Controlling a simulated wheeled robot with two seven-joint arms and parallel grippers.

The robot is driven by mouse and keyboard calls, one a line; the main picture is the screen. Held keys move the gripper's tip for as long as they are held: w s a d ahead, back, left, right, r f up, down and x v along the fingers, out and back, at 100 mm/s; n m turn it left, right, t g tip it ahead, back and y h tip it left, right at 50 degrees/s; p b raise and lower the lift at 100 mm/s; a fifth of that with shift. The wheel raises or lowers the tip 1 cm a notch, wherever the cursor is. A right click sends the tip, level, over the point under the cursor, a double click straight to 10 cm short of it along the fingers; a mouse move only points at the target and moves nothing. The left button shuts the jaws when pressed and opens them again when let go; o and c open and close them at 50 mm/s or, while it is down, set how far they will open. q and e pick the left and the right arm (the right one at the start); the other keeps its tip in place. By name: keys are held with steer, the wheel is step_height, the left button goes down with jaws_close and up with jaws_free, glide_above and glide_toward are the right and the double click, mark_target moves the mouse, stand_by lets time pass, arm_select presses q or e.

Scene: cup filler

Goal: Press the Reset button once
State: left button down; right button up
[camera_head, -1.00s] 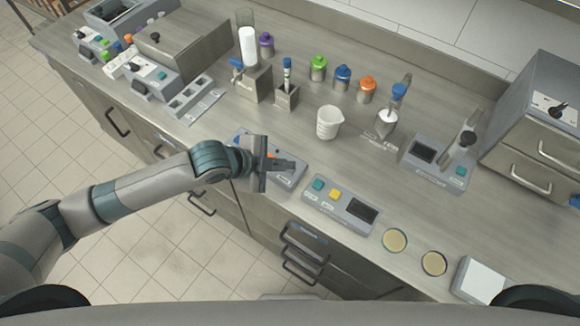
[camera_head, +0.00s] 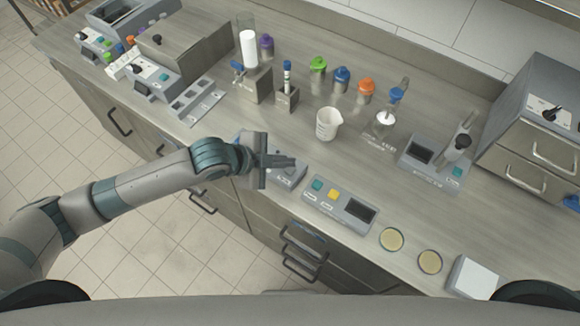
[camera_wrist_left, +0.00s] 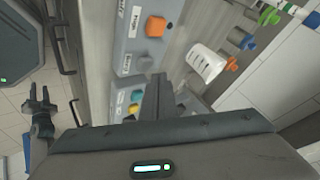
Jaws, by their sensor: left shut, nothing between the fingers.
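A grey control box (camera_head: 341,205) with a teal button (camera_head: 317,184), a yellow button (camera_head: 333,194) and a dark display lies near the bench's front edge. Its labels are too small to read in the head view. My left gripper (camera_head: 293,161) is shut and empty, above a second grey box (camera_head: 287,178) just left of the control box, which it partly hides. In the left wrist view, the shut fingers (camera_wrist_left: 156,96) point close beside the teal button (camera_wrist_left: 137,96) and yellow button (camera_wrist_left: 133,109). The second box shows an orange button (camera_wrist_left: 155,26) there. I cannot tell which button is Reset.
A white beaker (camera_head: 328,124) stands behind the boxes. Capped bottles, including a green-capped one (camera_head: 318,68), stand further back. Two round dishes (camera_head: 391,239) lie right of the control box. A grey device (camera_head: 433,162) stands right. Bare bench lies between the beaker and control box.

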mark_target(286, 172)
arm_select(q)
steer(key=shift+r+p, duration=2)
steer(key=shift+r, duration=0.3)
steer(key=shift+d, duration=0.1)
